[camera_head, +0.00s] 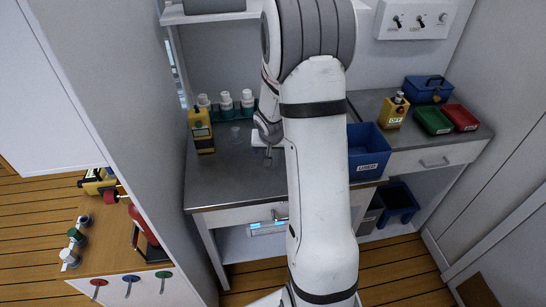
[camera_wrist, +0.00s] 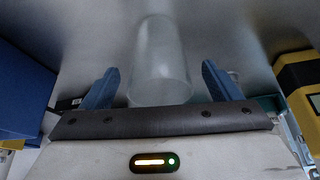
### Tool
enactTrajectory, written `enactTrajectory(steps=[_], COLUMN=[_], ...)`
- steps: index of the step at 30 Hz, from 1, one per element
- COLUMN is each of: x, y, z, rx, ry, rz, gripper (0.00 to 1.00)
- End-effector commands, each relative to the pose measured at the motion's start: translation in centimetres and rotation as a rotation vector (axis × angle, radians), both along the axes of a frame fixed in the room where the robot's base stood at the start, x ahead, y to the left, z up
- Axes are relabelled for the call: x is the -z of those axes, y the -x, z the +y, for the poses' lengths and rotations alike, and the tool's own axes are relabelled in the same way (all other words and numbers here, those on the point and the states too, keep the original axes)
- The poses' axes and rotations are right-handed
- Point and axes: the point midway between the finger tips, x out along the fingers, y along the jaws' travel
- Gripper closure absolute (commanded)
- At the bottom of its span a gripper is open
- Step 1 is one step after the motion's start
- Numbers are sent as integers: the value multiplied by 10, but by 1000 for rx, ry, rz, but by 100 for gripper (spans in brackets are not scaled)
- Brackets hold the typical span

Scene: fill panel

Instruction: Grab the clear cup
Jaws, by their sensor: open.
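A clear cup (camera_wrist: 160,62) stands upright-looking in the middle of the wrist view, between the two blue fingers of my gripper (camera_wrist: 161,84). The fingers are open, with a visible gap on each side of the cup. In the head view my gripper (camera_head: 268,153) is low over the grey worktop, partly hidden by my arm, and the cup by it is too faint to make out well. Another small clear vessel (camera_head: 236,132) stands behind and left of my gripper.
A yellow device (camera_head: 201,131) stands left on the worktop (camera_head: 222,183). White-capped bottles (camera_head: 226,101) stand in a rack behind. A blue bin (camera_head: 368,150) labelled USED is on the right. The worktop's front left is clear.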

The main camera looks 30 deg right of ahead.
Motion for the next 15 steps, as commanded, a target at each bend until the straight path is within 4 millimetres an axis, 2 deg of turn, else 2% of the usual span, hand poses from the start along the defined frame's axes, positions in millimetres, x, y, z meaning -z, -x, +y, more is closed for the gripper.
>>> enactTrajectory(steps=[1, 6, 15], x=[11, 30, 33], y=[-1, -9, -11], z=[-2, -6, -7], rx=[0, 0, 2], ry=[0, 0, 0], rz=[5, 2, 1], gripper=[17, 17, 17])
